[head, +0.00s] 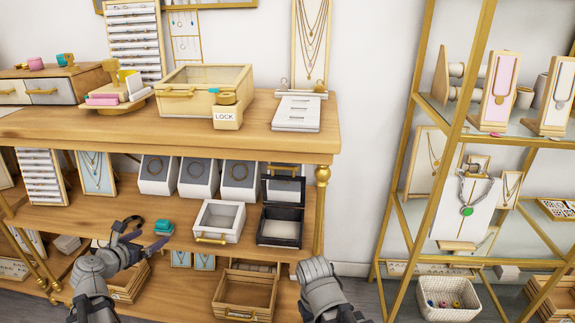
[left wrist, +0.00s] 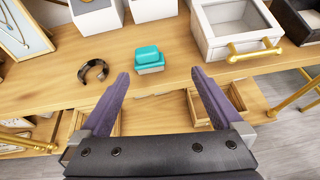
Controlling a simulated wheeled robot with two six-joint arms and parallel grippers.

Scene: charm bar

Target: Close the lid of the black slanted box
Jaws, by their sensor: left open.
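The black slanted box (head: 279,232) stands on the middle shelf, right of the white box, near the shelf's right end. Its lid (head: 285,190) is raised at the back, so the box is open and its light inside shows. In the left wrist view only part of the black box (left wrist: 300,22) shows at the top right corner. My left gripper (head: 143,247) is open and empty at the shelf's front edge, well left of the box. Its two purple fingers (left wrist: 160,92) are spread apart in the left wrist view. My right arm shows low in front, but its fingers do not show.
A white box with a gold handle (head: 218,221) stands just left of the black box. A teal box (left wrist: 149,59) and a dark cuff (left wrist: 95,71) lie before my left gripper. The wooden tabletop (head: 250,135) overhangs the shelf, and a gold post (head: 320,215) stands at the right.

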